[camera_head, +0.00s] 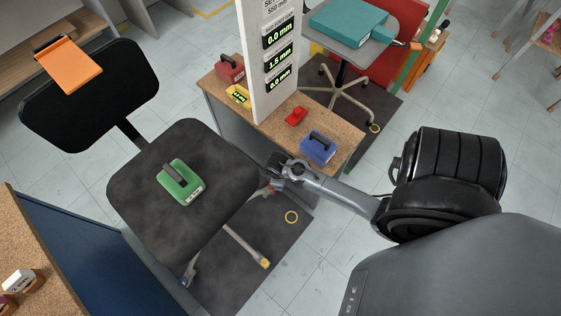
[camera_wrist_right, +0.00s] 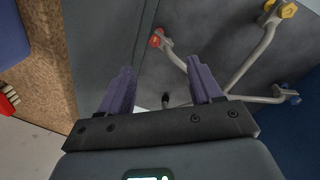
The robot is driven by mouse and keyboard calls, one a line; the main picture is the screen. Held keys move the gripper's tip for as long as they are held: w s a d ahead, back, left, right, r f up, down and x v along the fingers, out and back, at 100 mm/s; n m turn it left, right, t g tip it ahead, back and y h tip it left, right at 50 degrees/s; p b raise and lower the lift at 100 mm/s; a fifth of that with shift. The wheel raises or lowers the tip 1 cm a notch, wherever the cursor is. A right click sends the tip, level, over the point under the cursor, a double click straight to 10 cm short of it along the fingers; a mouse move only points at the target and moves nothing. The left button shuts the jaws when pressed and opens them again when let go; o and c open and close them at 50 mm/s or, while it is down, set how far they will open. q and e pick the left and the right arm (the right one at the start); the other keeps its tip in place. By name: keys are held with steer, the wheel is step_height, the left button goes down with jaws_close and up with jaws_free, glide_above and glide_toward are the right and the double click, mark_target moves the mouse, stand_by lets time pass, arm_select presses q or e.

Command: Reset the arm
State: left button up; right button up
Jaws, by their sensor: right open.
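My right arm (camera_head: 335,186) comes in from the right in the head view and reaches to the right edge of the dark chair seat (camera_head: 222,176). Its far end is low beside that seat, and the fingers cannot be made out there. In the right wrist view my right gripper (camera_wrist_right: 160,82) shows two purple fingers spread apart with nothing between them. Beyond them are grey chair base legs (camera_wrist_right: 258,50) with red, yellow and blue ends, apart from the fingers. My left gripper is not in view.
A green weight (camera_head: 181,184) sits on the seat; an orange clamp (camera_head: 72,66) hangs on the backrest. A wooden bench (camera_head: 272,122) with blue (camera_head: 318,148), red and yellow blocks stands close behind my right arm.

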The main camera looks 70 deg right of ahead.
steer(key=shift+s, duration=0.1)
steer(key=s+a+r+t+y+p, duration=0.15)
steer(key=a+r+p, duration=0.35)
steer(key=a+r, duration=0.7)
steer(key=s+a+r+t+y+p, duration=0.15)
steer(key=a+r+p, duration=0.35)
steer(key=r, duration=1.4)
step_height(320, 180, up, 38)
steer(key=h+p, duration=0.1)
steer(key=p, duration=3.6)
steer(key=shift+s+p, duration=0.3)
steer(key=shift+p, duration=0.05)
steer(key=shift+r, duration=0.1)
